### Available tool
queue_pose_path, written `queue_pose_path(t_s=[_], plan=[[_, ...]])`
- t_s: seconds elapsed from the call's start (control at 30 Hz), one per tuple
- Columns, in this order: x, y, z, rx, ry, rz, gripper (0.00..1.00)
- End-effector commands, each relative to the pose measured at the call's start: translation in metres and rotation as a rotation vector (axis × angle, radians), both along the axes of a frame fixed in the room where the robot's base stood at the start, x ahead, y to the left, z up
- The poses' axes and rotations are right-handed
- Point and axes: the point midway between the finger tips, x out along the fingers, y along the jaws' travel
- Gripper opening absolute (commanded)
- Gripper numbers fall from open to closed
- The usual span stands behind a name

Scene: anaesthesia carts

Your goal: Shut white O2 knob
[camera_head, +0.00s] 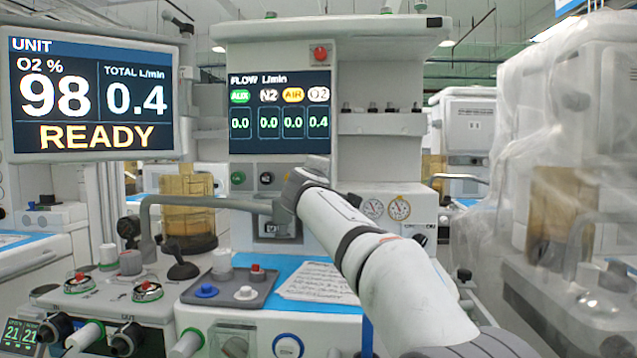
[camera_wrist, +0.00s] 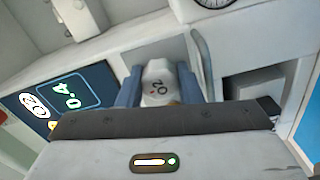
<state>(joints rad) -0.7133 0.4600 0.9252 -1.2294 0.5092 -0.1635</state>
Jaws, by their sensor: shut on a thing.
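In the head view my arm hides the gripper and the knob. The flow display (camera_head: 280,112) reads 0.4 under O2 and 0.0 under AUX, N2 and AIR. It shows in part at the left of the wrist view (camera_wrist: 68,97), also with 0.4.
The unit monitor (camera_head: 92,95) shows O2 98 %, total 0.4 L/min and READY. A green knob (camera_head: 238,178) and a dark knob (camera_head: 266,178) sit below the display. A grey bar (camera_head: 205,202) crosses in front of the cart. Round gauges (camera_head: 399,208) are right of my arm.

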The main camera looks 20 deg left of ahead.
Motion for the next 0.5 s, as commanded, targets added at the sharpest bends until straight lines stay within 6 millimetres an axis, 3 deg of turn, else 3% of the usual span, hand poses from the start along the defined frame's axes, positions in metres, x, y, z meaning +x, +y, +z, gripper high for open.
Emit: queue_pose_path(t_s=[0.27,0.3,0.4,0.5], plan=[[0.0010,-0.0011,-0.0017,-0.002,0.003,-0.004,0.10],[0.0010,-0.0011,-0.0017,-0.002,0.003,-0.004,0.33],[0.0008,-0.0008,-0.0017,-0.002,0.003,-0.003,0.41],[0.0005,-0.0004,-0.0012,-0.002,0.002,-0.002,0.41]])
